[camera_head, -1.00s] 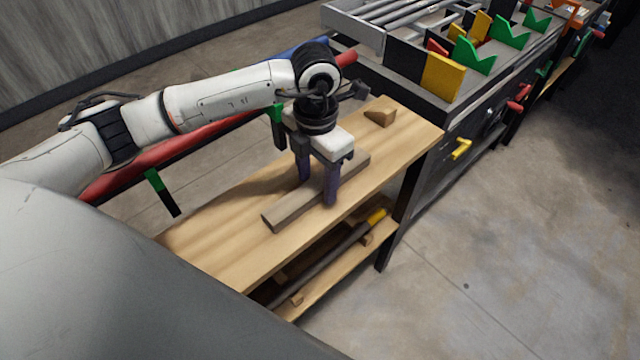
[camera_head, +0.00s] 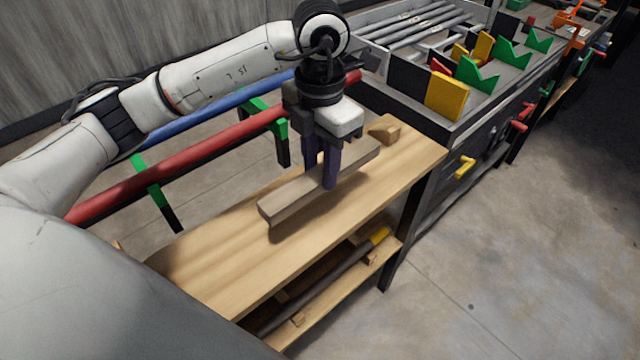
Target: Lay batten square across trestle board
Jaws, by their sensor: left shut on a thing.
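The batten (camera_head: 287,201) is a greyish-brown wooden bar in the middle of the head view. My left gripper (camera_head: 322,180) points down and is shut on it near its middle. The batten appears lifted a little above the trestle board (camera_head: 215,262), with a shadow under it. The board is a long pale wooden top running from lower left to upper right. The batten lies more along the board's length than across it. My right gripper does not show.
A small wooden block (camera_head: 385,133) sits at the board's far end. Below is a shelf with a dark bar with a yellow end (camera_head: 378,236). Behind are red (camera_head: 180,160) and blue (camera_head: 212,115) rails. A black bench with a yellow block (camera_head: 446,97) stands beyond. Open floor lies right.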

